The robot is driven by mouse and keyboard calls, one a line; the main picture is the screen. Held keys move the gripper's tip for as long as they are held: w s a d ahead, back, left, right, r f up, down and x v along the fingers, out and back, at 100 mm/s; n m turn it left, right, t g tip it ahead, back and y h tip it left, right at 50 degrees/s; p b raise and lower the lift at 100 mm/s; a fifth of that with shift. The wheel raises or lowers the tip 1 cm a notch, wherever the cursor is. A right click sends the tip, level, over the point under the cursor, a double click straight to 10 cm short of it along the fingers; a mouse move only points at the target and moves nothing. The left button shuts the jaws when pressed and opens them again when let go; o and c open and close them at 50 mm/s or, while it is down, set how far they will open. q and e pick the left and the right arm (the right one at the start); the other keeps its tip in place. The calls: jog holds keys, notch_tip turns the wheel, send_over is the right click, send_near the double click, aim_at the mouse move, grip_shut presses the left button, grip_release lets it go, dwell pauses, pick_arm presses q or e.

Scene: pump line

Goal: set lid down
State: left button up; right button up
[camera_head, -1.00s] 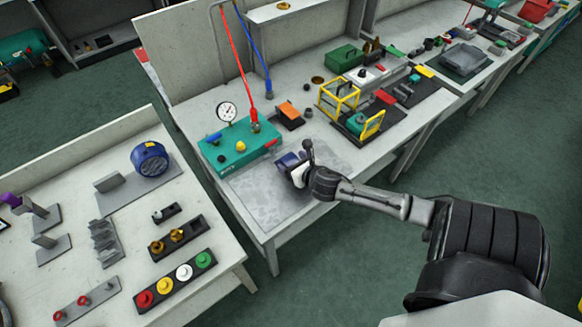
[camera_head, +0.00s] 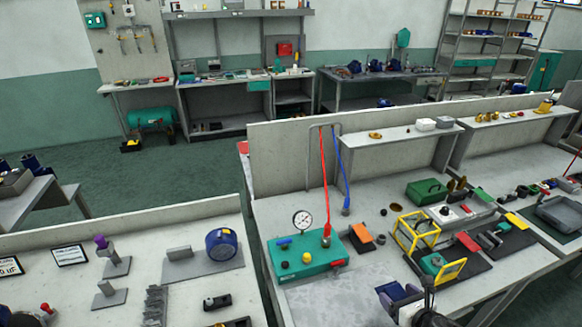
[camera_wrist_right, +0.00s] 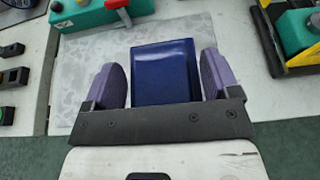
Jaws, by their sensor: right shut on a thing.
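A blue lid (camera_wrist_right: 163,72), smooth and box-like, sits between the two purple finger pads of my right gripper (camera_wrist_right: 162,85). The gripper is shut on it. In the head view my right gripper (camera_head: 403,298) is at the bottom edge, with part of the dark blue lid (camera_head: 391,290) showing; the arm is mostly cut off. The lid is over or close to the right part of a grey mottled mat (camera_head: 320,300) on the bench. I cannot tell whether it touches the mat. The mat also shows behind the lid in the wrist view (camera_wrist_right: 88,58).
A green pump box (camera_head: 305,262) with a gauge and red and blue hoses stands behind the mat. An orange block (camera_head: 361,238) is beside it. A yellow-framed fixture (camera_head: 418,232) stands right of the mat. A separate bench (camera_head: 130,300) is to the left.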

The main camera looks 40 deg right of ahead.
jog(key=s+d+m+h, duration=0.1)
jog(key=s+d+f+m+g+h, duration=0.1)
jog(key=s, duration=0.1)
jog(key=shift+d+f+g, duration=0.2)
jog(key=shift+d+g, duration=0.05)
jog(key=shift+g, duration=0.05)
jog(key=s+a+f, duration=0.3)
jog(key=a, duration=0.5)
jog(key=s+a+f, duration=0.2)
jog(key=a+f, duration=0.2)
jog(key=a, duration=0.3)
jog(key=w+a+r+n+t+y, duration=0.1)
jog(key=w+a+r+n+y, duration=0.25)
jog(key=w+a+r, duration=0.55)
jog(key=w+a+r+n+t+y, duration=0.25)
jog(key=w+a+r+y, duration=0.2)
jog(key=w+a, duration=0.45)
jog(key=w+a+r, duration=0.1)
jog(key=w+r, duration=0.3)
jog(key=r, duration=0.5)
jog(key=w+a+r, duration=0.2)
jog(key=w+r, duration=0.2)
jog(key=r, duration=0.4)
notch_tip(320, 180, up, 28)
jog(key=p, duration=2.8)
jog(key=shift+s+d+f+n+g+p, duration=0.15)
jog(key=shift+s+d+n+g+p, duration=0.1)
jog(key=shift+n+g+p, duration=0.15)
